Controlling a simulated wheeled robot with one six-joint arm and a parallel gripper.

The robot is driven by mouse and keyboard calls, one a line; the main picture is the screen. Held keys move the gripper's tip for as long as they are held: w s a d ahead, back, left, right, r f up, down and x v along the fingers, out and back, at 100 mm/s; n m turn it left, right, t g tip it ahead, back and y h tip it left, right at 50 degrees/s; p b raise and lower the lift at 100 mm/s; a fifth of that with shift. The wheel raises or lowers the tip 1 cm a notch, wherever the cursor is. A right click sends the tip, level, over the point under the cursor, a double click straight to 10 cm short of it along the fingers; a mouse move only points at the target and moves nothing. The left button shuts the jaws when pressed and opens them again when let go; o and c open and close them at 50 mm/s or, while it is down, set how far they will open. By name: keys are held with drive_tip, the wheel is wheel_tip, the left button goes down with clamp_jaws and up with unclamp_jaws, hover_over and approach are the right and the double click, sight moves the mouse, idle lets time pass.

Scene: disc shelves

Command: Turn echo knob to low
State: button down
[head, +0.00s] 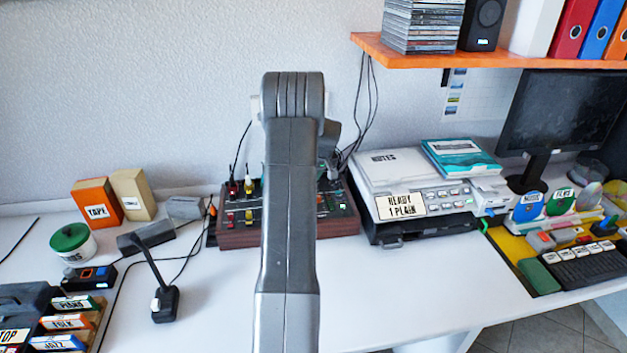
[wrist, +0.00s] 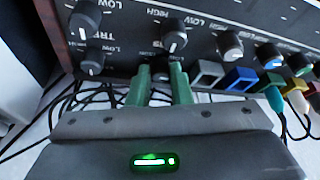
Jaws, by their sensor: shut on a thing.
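In the wrist view, a dark control panel (wrist: 130,20) carries several black knobs with LOW and HIGH marks. My gripper (wrist: 160,78) has its green fingers at the lower knob of the second column and is shut on this knob (wrist: 161,69), which is mostly hidden between them. I cannot read an echo label, nor tell which way the held knob points. Another knob (wrist: 174,38) sits just above, with a pale pointer line. In the head view, the wood-sided mixer (head: 236,238) stands on the desk, and my arm hides its middle and my gripper.
A row of coloured plugs and sockets (wrist: 240,79) lies right of the fingers, with cables hanging below. A printer-like machine (head: 410,180) stands right of the mixer. A black stand (head: 165,303) is at left. The front of the desk (head: 400,290) is clear.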

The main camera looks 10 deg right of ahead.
drive_tip(key=shift+n+y+b, duration=0.3)
drive_tip(key=shift+n+b, duration=0.1)
drive_tip(key=shift+n, duration=0.4)
drive_tip(key=shift+d, duration=0.1)
drive_tip(key=c, duration=1.6)
unclamp_jaws()
drive_tip(key=shift+g, duration=0.3)
drive_tip(key=v, duration=1.3)
drive_tip(key=shift+s+d+r, duration=0.1)
drive_tip(key=shift+s+r, duration=0.1)
drive_tip(key=shift+r, duration=0.15)
